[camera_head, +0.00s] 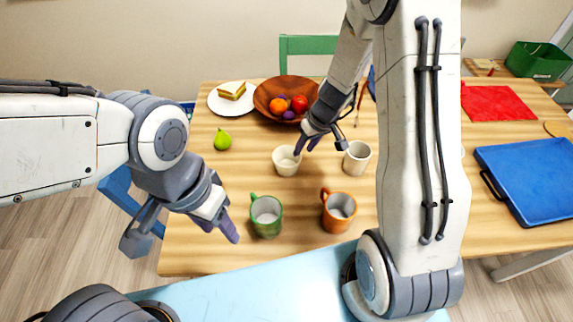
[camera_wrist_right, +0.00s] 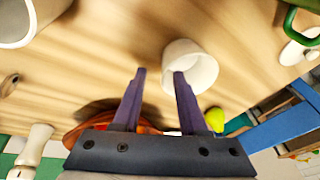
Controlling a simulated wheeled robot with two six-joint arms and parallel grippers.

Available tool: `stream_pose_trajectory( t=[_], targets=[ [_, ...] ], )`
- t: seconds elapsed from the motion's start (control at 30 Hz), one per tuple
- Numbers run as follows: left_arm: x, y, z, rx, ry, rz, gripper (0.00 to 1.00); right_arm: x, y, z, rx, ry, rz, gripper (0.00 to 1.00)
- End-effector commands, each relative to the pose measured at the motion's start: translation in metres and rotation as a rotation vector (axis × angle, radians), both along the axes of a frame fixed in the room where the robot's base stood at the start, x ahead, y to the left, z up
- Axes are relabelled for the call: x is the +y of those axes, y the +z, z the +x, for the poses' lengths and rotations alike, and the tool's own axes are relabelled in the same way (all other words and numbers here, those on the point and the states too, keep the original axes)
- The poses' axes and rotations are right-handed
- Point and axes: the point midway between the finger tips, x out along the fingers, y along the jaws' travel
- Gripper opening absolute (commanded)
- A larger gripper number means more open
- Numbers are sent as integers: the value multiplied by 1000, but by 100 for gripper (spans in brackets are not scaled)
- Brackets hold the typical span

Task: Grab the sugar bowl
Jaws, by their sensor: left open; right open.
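A small white handleless bowl (camera_head: 286,162), seemingly the sugar bowl, stands upright on the wooden table. My right gripper (camera_head: 306,144) is open just above its right rim in the head view. In the right wrist view, one finger of that gripper (camera_wrist_right: 159,75) overlaps the near edge of the white bowl (camera_wrist_right: 199,60), and the gap between the fingers lies mostly beside it. I cannot tell whether that finger is inside, over or touching it. My left gripper (camera_head: 221,229) is open and empty, left of the green mug.
A beige cup (camera_head: 356,159) stands close right of the bowl. A green mug (camera_head: 266,217) and an orange mug (camera_head: 338,213) stand in front. A pear (camera_head: 223,140), sandwich plate (camera_head: 215,102) and wooden fruit bowl (camera_head: 267,92) are behind. A blue tray (camera_head: 530,175) lies far right.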

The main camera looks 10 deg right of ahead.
Motion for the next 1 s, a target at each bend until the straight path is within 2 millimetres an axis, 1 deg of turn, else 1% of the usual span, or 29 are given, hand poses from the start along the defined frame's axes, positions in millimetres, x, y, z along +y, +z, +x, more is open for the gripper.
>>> stream_pose_trajectory(
  t=[0.13,0.27,0.33,0.47,0.67,0.7,0.8,1.0],
  targets=[
    [0,-1,0,0,0,0,50,6,-14,4,3,3,0,42],
    [0,-3,0,0,0,0,50,13,-33,10,4,4,0,42],
    [0,-8,0,0,0,0,50,14,-43,12,2,3,0,42],
    [0,-9,0,0,0,0,50,16,-49,14,1,2,-1,42],
    [0,-9,0,0,0,0,50,16,-49,14,0,2,0,42],
    [0,-9,0,0,0,0,50,16,-49,14,0,2,0,34],
    [0,-9,0,0,0,0,50,16,-49,14,0,2,0,0],
    [0,-9,0,0,0,0,50,15,-49,14,0,1,0,0]
  ],
)
